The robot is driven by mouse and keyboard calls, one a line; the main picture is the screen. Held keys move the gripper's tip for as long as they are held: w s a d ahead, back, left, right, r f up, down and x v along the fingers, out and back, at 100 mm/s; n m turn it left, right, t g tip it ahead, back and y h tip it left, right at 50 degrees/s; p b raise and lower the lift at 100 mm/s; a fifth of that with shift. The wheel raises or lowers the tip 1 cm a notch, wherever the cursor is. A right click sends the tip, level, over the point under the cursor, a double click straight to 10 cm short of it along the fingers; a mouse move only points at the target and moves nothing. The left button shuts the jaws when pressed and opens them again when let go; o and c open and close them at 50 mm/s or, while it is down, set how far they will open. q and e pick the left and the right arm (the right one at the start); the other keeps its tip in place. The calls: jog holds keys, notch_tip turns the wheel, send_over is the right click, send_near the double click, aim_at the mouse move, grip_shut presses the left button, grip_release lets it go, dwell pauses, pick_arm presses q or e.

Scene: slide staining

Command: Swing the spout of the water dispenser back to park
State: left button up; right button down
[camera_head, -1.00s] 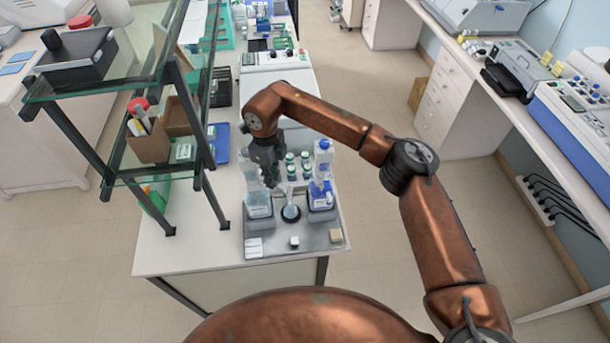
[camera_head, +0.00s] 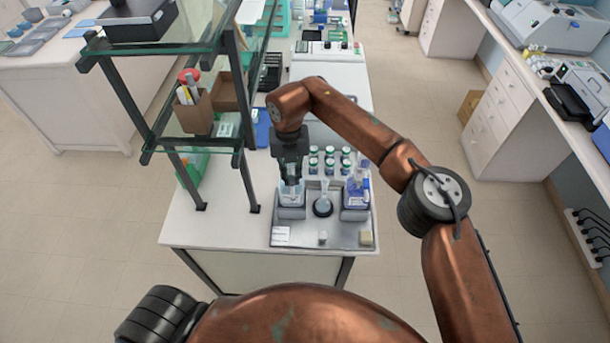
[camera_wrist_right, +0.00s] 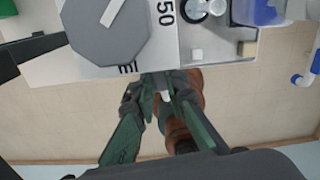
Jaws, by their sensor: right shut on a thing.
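The water dispenser (camera_head: 291,197) is the clear bottle at the left of the grey tray, upright, its top hidden behind my right gripper (camera_head: 290,172). In the right wrist view its grey eight-sided cap (camera_wrist_right: 105,35) fills the upper left, with a white bar across it. There my right gripper (camera_wrist_right: 165,95) has its fingers closed around a small white piece in front of the cap. It looks like the spout's end, but most of it is hidden. My left gripper is not in view.
A small flask (camera_head: 323,203) stands between the water dispenser and a blue-liquid dispenser (camera_head: 356,196). Several green-banded jars (camera_head: 330,166) stand behind. A white cube (camera_head: 323,237) and a tan block (camera_head: 366,238) lie at the tray's (camera_head: 345,239) front. A glass shelf (camera_head: 160,45) rises left.

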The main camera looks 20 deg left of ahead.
jog(key=shift+s+a+m, duration=0.25)
jog(key=shift+a+m, duration=0.2)
jog(key=shift+m, duration=0.35)
jog(key=c, duration=1.9)
grip_release()
jog(key=shift+c, duration=0.2)
notch_tip(320, 180, up, 12)
